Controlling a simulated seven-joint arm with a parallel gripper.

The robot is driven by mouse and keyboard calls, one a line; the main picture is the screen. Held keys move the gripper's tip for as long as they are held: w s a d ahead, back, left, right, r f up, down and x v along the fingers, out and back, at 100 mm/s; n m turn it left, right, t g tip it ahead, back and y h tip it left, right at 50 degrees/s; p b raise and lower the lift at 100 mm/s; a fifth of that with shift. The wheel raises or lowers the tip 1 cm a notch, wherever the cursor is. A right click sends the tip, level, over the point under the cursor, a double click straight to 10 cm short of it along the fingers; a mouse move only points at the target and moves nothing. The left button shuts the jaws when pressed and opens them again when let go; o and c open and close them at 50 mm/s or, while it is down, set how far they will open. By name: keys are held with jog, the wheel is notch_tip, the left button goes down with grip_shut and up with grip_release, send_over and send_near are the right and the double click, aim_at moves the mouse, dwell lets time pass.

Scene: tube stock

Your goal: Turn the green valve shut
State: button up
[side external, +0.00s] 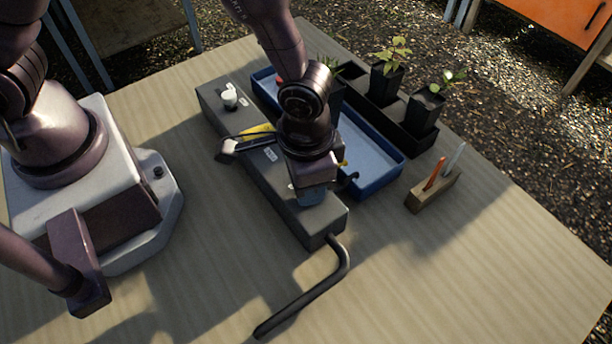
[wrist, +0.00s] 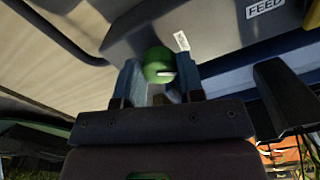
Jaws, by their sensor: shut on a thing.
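The green valve (wrist: 158,64) is a round green knob with a pale mark on its face. In the wrist view it sits between the two bluish fingers of my gripper (wrist: 160,80), which is shut on it. In the side view my gripper (side external: 310,192) points down onto the near end of the long grey box (side external: 232,128), and it hides the green valve there. A white label lies beside the knob. Which way the knob's mark points relative to the box is hard to tell.
A yellow-and-black lever (side external: 245,141) and a white knob (side external: 230,97) are on the same box. A dark bent pipe (side external: 312,294) leaves its near end. A blue tray (side external: 385,176), potted seedlings (side external: 390,70) and a wooden block (side external: 432,192) stand to the right. The front right table is clear.

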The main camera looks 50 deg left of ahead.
jog(key=m, duration=0.6)
jog(key=shift+m, duration=0.3)
jog(key=m, duration=0.5)
jog(key=shift+s, duration=0.1)
jog(key=shift+m, duration=0.3)
jog(key=o, duration=0.9)
jog(key=shift+r, duration=0.1)
notch_tip(320, 180, up, 13)
jog(key=shift+f, duration=0.1)
